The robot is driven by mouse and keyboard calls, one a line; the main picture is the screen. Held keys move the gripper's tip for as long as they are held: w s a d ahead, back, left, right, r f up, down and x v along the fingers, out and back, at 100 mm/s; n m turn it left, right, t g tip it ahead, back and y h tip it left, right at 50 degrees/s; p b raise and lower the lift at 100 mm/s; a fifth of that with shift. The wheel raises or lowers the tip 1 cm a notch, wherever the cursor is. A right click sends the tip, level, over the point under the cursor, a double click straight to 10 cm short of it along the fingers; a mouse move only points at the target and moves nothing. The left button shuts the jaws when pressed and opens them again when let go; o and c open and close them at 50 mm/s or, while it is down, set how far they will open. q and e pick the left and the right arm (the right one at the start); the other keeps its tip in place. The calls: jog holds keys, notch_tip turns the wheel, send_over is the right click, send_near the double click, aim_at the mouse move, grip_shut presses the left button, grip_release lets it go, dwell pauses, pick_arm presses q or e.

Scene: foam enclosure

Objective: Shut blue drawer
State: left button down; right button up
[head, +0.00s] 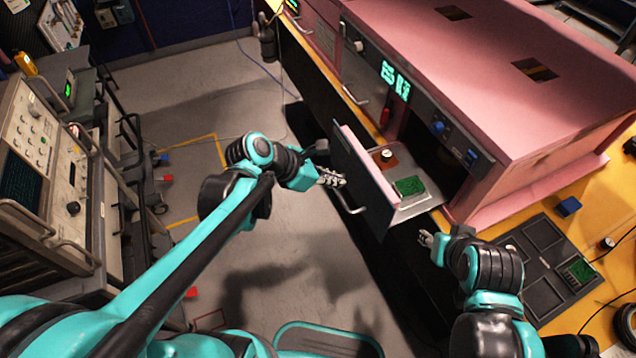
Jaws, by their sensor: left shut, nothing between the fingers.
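An open drawer (362,186) sticks out from the pink cabinet. Its front is dark grey with a pink inner edge, not clearly blue, and has a curved metal handle. Inside lie a green circuit board (410,186) and a small white-topped round part on a reddish patch. My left gripper (333,179) is shut and empty at the drawer's front, close above the handle; I cannot tell whether it touches. My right gripper (431,239) is near the bench edge, to the right of the drawer's near corner; its finger gap is too small to judge.
The pink cabinet (500,60) stands on a yellow bench with a dark tray (545,260) of parts at the right. Grey instrument racks (40,150) stand at the left.

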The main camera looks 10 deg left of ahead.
aim_at(354, 177)
pick_arm(q)
jog(key=shift+w+d, duration=0.6)
jog(key=shift+d, duration=0.25)
jog(key=shift+w+d, duration=0.35)
jog(key=shift+d, duration=0.25)
jog(key=w+d, duration=0.3)
jog(key=d, duration=0.2)
jog(key=w+d, duration=0.4)
jog(key=d, duration=0.1)
jog(key=w+d, duration=0.4)
jog(key=d, duration=0.1)
jog(key=shift+w+d, duration=0.1)
jog(key=shift+d, duration=0.1)
jog(key=shift+w+d+r, duration=0.1)
jog(key=shift+w+r, duration=0.05)
